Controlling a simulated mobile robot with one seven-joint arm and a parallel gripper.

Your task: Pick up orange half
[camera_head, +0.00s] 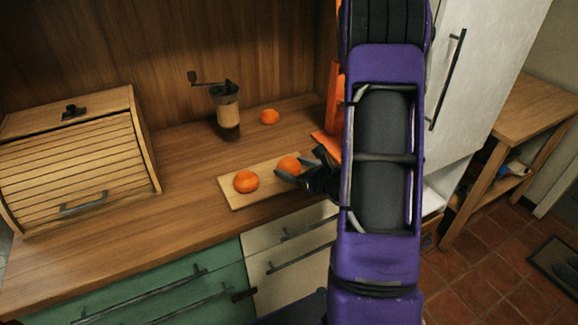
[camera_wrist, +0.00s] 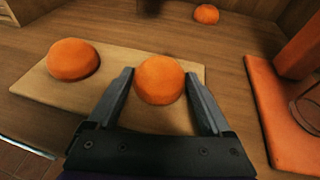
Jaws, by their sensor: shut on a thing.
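An orange half (camera_wrist: 160,80) is between the two fingers of my gripper (camera_wrist: 160,88) in the wrist view, over the right part of a wooden cutting board. In the head view this orange half (camera_head: 289,165) shows beside the fingertips of my gripper (camera_head: 287,174), partly covered by them. My gripper is shut on it. A second orange half (camera_head: 246,182) lies on the board to the left, and it also shows in the wrist view (camera_wrist: 73,60). I cannot tell whether the held piece is clear of the board.
The cutting board (camera_head: 233,201) lies near the counter's front edge. A coffee grinder (camera_head: 228,110) and another orange piece (camera_head: 269,117) stand behind. A slatted bread box (camera_head: 75,165) is at left. An orange stand (camera_wrist: 285,125) is close on the right.

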